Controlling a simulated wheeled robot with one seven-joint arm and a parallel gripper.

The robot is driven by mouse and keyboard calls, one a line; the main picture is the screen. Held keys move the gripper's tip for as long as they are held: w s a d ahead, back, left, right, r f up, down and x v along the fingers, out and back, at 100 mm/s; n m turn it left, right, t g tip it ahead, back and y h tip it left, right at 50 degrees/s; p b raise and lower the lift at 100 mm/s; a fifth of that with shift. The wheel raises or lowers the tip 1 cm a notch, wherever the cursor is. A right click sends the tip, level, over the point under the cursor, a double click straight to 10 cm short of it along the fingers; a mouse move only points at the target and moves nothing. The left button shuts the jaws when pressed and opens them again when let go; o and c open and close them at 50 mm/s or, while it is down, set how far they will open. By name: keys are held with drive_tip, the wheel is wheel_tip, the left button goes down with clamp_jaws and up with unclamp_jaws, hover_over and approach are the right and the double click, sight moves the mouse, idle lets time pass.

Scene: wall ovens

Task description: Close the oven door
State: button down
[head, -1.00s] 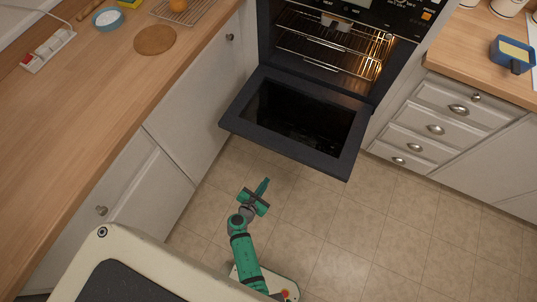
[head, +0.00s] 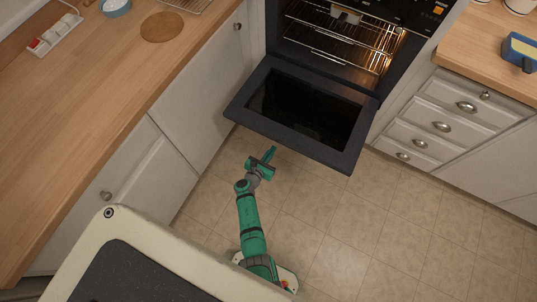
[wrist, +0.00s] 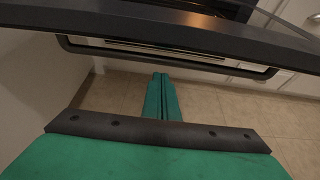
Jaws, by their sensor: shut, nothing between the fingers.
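The dark oven door (head: 301,113) hangs open, lowered outward from the lit oven (head: 337,45). Its outer edge faces me, and in the wrist view the door (wrist: 200,35) spans the top of the picture with a dark bar handle (wrist: 170,60) below it. My green gripper (head: 270,154) is in front of and below the door's outer edge, apart from it in the head view. In the wrist view its two fingers (wrist: 161,95) are together with nothing between them, pointing towards the door's underside.
White cabinets with a wooden counter (head: 100,110) run along the left. White drawers (head: 430,120) under another counter stand at the right of the oven. The tiled floor (head: 340,220) in front of the door is clear.

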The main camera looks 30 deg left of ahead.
drive_tip(key=r, duration=0.1)
drive_tip(key=w+r, duration=0.1)
drive_tip(key=r, duration=0.1)
drive_tip(key=shift+w+d+r, duration=0.1)
drive_tip(key=shift+r, duration=0.2)
idle(0.3)
drive_tip(key=shift+r, duration=0.1)
